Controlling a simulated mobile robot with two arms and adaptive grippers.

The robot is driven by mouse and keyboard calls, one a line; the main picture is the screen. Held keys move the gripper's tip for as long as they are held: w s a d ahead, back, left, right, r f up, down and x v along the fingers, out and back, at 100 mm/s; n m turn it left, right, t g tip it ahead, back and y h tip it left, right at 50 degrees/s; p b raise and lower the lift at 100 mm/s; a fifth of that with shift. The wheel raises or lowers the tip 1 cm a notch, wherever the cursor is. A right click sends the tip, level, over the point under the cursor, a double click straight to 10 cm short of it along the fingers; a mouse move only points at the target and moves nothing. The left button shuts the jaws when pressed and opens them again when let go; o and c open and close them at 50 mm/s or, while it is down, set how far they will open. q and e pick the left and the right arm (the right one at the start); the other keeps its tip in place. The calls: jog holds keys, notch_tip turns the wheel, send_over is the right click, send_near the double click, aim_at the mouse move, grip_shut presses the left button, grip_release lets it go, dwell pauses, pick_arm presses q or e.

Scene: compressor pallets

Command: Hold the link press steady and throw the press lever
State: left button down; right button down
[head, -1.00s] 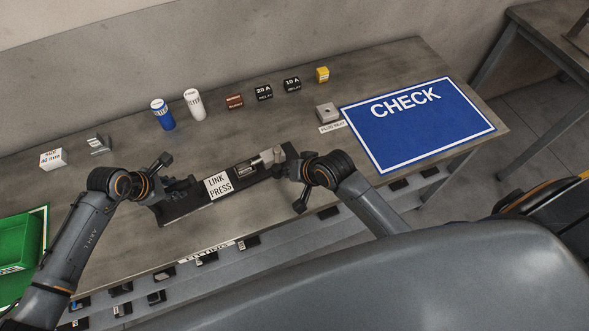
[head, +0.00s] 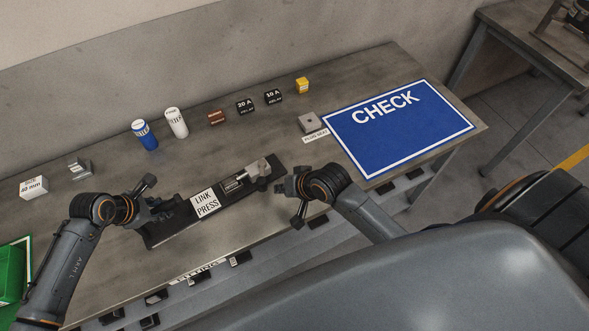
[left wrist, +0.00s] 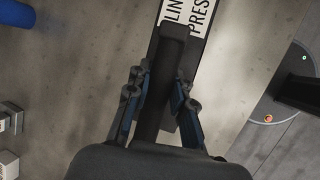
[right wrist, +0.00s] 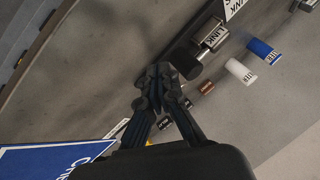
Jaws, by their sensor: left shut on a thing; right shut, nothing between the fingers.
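The link press (head: 158,236) is a long dark bar on the table, with a white LINK PRESS label (head: 206,203) and a silver metal part (head: 257,169) near its right end. My left gripper (head: 172,206) is shut on a dark upright grip (left wrist: 172,45) at the press's left end; the left wrist view shows it between the fingers. My right gripper (head: 283,188) is shut and empty, just off the press's right end. In the right wrist view, its fingertips (right wrist: 160,76) are near a dark rounded end piece (right wrist: 184,59), probably the lever; contact is unclear.
Behind the press stand a blue cylinder (head: 145,135), a white cylinder (head: 176,123) and several small blocks. A blue CHECK mat (head: 370,145) lies on the right. A green bin (head: 12,272) is at far left. Small dark holders line the front edge.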

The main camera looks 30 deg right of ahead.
pick_arm(q)
jog(key=shift+s+f, duration=0.25)
jog(key=shift+f, duration=0.1)
pick_arm(e)
jog(key=s+v, duration=0.1)
jog(key=v, duration=0.9)
jog(key=shift+s, duration=0.2)
jog(key=shift+f, duration=0.1)
pick_arm(q)
jog(key=c, duration=1.2)
grip_release()
jog(key=shift+w, duration=0.1)
jog(key=shift+o, duration=0.6)
jog(key=shift+w+r, duration=0.1)
jog(key=shift+w, duration=0.05)
pick_arm(e)
jog(key=shift+w, duration=0.15)
pick_arm(q)
jog(key=shift+r, duration=0.15)
